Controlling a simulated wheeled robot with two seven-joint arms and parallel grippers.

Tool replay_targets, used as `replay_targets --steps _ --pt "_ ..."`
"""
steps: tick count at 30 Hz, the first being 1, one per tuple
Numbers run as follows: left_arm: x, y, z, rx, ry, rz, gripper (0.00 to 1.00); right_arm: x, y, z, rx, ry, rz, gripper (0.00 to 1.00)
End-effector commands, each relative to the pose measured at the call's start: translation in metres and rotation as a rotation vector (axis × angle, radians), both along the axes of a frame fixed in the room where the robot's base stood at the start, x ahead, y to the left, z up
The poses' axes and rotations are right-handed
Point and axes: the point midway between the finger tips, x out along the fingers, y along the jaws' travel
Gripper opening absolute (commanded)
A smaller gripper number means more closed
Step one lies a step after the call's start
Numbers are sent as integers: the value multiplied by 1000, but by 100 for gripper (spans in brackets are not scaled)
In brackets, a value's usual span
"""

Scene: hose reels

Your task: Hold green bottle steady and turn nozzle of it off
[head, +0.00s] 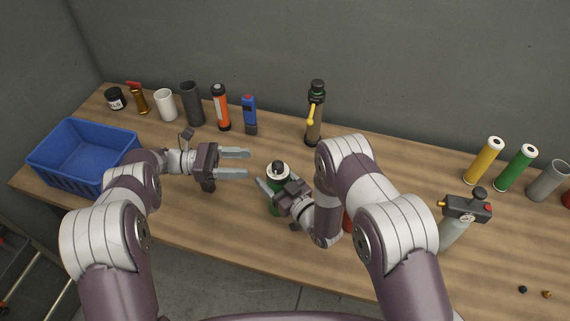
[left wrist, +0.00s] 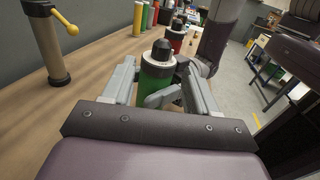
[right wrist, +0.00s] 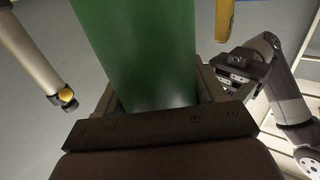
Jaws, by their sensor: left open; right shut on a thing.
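The green bottle (head: 275,205) stands upright near the front middle of the table, with a white collar and a black nozzle (head: 278,167) on top. My right gripper (head: 268,190) is shut on the bottle's body; the green body fills the middle of the right wrist view (right wrist: 145,50). My left gripper (head: 248,164) is open and empty, left of the bottle, its fingers pointing towards the nozzle without reaching it. In the left wrist view the bottle (left wrist: 156,82) and its black nozzle (left wrist: 161,50) appear ahead between the open fingers. Part of the bottle is hidden behind my right gripper.
A blue crate (head: 133,142) stands at the left. A bottle with a yellow lever (head: 316,115) stands behind. A blue-and-red device (head: 249,115) and an orange cylinder (head: 221,108) stand at the back.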

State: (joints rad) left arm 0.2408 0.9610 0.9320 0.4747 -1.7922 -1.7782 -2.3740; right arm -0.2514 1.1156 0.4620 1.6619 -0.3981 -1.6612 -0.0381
Motion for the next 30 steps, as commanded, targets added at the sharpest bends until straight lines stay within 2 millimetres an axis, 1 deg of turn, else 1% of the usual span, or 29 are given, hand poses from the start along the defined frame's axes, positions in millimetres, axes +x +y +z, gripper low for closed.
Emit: replay_targets --steps 2,4,9,12,15,20,27,29,30 --pt "-4 -7 -1 -4 -18 -15 58 0 0 0 0 0 1 28" --pt "-6 -21 0 -6 -20 -18 58 0 0 0 0 0 1 28" --pt "-9 -65 0 -5 -19 -18 58 0 0 0 0 0 1 28" --pt "-10 -87 0 -5 -19 -15 58 0 0 0 0 0 0 28" --pt "-11 -104 0 -4 -18 -14 58 0 0 0 0 0 0 28" --pt "-11 -117 0 -3 -18 -12 58 0 0 0 0 0 0 28" --pt "-11 -118 0 -4 -18 -11 58 0 0 0 0 0 0 28" --pt "-11 -118 0 -4 -18 -11 39 0 0 0 0 0 0 28" --pt "-11 -118 0 -4 -17 -11 26 0 0 0 0 0 0 28"
